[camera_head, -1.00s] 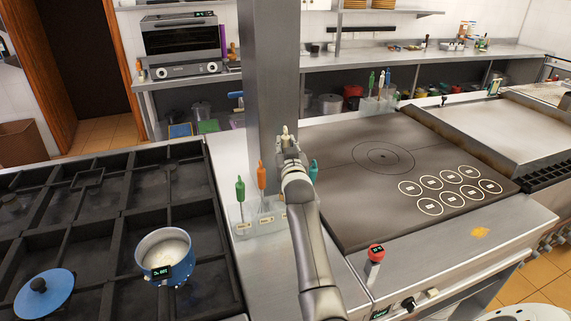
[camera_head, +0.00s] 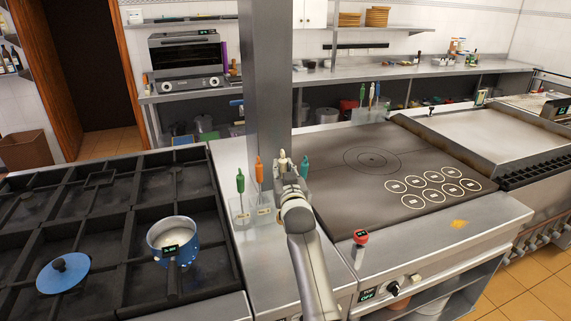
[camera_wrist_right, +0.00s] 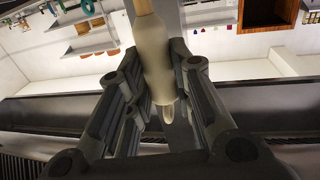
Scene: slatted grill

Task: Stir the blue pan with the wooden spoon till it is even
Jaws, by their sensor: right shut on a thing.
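The blue pan (camera_head: 188,262) stands on the black stove grate at the left, with pale contents (camera_head: 172,232) and a small dark display at its front. My right gripper (camera_head: 287,185) is above the steel counter, right of the utensil holder. It is shut on the cream handle of the wooden spoon (camera_head: 282,158). In the right wrist view, the handle (camera_wrist_right: 153,52) sits between both fingers (camera_wrist_right: 160,100), with a tan wooden shaft (camera_wrist_right: 143,7) at the top edge. The spoon's head is hidden. My left gripper is not in view.
A blue lid (camera_head: 63,273) lies on the grate left of the pan. The clear holder (camera_head: 240,212) has green- and orange-handled utensils; a teal handle (camera_head: 304,166) is beside my gripper. A steel column (camera_head: 268,90) rises behind. A red-topped shaker (camera_head: 360,240) stands at right.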

